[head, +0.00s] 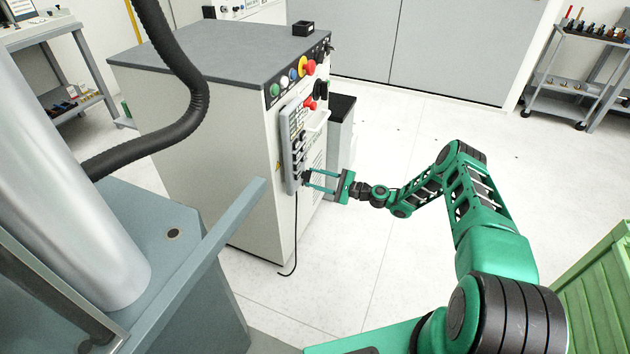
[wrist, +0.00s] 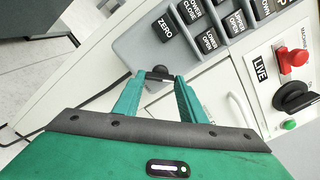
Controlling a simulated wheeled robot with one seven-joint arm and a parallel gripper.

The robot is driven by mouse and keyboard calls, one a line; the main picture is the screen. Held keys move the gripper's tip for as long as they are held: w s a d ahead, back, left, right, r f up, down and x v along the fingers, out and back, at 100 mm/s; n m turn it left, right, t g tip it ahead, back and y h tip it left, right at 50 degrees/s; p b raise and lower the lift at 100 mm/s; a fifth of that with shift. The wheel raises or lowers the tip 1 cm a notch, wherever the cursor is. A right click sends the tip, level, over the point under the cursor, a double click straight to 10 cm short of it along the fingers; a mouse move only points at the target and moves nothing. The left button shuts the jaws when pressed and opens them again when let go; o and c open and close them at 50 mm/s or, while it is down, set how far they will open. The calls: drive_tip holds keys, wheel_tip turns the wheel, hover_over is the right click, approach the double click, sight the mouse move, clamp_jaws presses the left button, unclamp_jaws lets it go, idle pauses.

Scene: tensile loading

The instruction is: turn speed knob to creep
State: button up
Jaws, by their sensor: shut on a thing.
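My gripper (head: 310,180) is at the lower end of a grey control panel (head: 290,130) on the side of the white cabinet. In the wrist view my gripper (wrist: 159,82) has its two green fingers on either side of a small black knob (wrist: 160,72) and is shut on it. The knob sits near the edge of the panel (wrist: 140,45), beside the button marked ZERO. No speed marking or creep label is readable, and the fingers hide part of the knob and its surroundings.
Black buttons such as ZERO (wrist: 165,28) and LOWER OPEN (wrist: 207,40) are close by. A red knob (wrist: 295,58), a LIVE label, a black rotary switch (wrist: 293,97) and a green button lie to the right. A cable hangs below the panel. Open floor (head: 400,130) lies right of the cabinet (head: 200,150).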

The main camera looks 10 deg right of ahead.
drive_tip(key=n, duration=0.4)
drive_tip(key=shift+s+f+n, duration=0.1)
drive_tip(key=shift+f+n, duration=0.05)
drive_tip(key=shift+n, duration=3.25)
drive_tip(key=shift+s+f+n, duration=0.1)
drive_tip(key=shift+n, duration=3.3)
drive_tip(key=o, duration=1.1)
drive_tip(key=shift+c, duration=0.2)
drive_tip(key=shift+w+r, duration=0.15)
drive_tip(key=shift+r, duration=0.05)
